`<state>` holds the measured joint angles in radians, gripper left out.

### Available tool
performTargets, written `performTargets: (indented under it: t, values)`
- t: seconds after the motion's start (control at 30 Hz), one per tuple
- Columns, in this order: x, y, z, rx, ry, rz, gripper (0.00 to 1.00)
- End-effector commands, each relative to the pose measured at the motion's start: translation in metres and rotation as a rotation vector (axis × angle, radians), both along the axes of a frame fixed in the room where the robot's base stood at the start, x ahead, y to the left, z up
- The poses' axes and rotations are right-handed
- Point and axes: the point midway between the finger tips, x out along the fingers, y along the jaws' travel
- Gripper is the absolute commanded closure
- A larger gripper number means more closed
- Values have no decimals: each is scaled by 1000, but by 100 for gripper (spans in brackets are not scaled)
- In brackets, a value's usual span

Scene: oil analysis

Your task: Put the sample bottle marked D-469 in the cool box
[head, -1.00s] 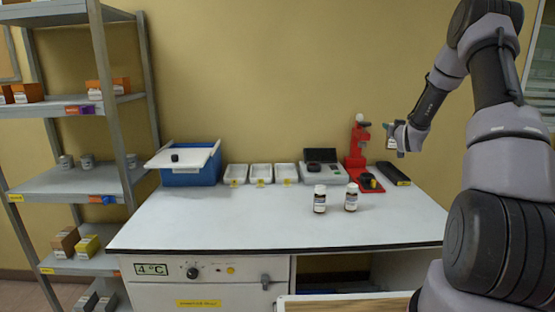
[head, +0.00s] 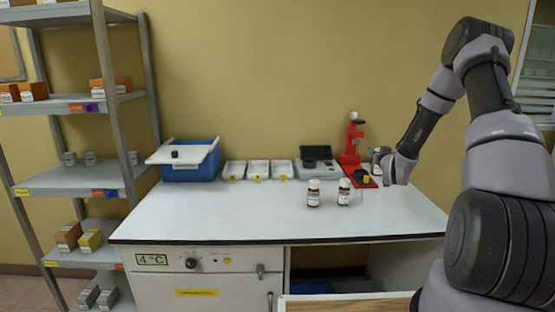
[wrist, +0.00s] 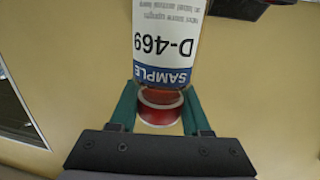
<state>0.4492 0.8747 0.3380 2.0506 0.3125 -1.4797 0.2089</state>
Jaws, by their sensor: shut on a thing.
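My gripper (head: 386,166) is at the back right of the bench, beside the red stand. In the wrist view its teal fingers (wrist: 160,106) are shut on a sample bottle (wrist: 166,45), whose white and blue label reads D-469 upside down. A red-brown part of the bottle shows between the fingers. In the head view the held bottle (head: 377,157) is small and partly hidden by the gripper. The blue cool box (head: 187,172) stands at the back left of the bench. Its white lid (head: 196,153) with a black knob lies askew across the top.
Two brown bottles with white caps, a left one (head: 313,194) and a right one (head: 344,193), stand mid-bench. Several white trays (head: 257,170), a grey device (head: 316,167) and a red stand (head: 352,145) line the back. The bench's front left (head: 210,215) is clear.

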Motion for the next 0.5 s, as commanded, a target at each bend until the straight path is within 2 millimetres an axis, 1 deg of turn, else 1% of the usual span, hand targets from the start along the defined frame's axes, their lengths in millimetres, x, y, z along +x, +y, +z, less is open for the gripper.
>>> performTargets:
  t: [0.03,0.07,0.1,0.23,0.3,0.4,0.5]
  values:
    - [-12,12,-13,4,8,11,100]
    - [-19,20,-20,5,7,17,100]
    - [-29,31,-29,5,9,27,100]
    - [-68,67,-52,3,10,60,100]
    - [-85,82,-59,1,8,75,100]
    - [-102,97,-64,-4,4,91,100]
    - [-118,103,-62,-6,4,97,100]
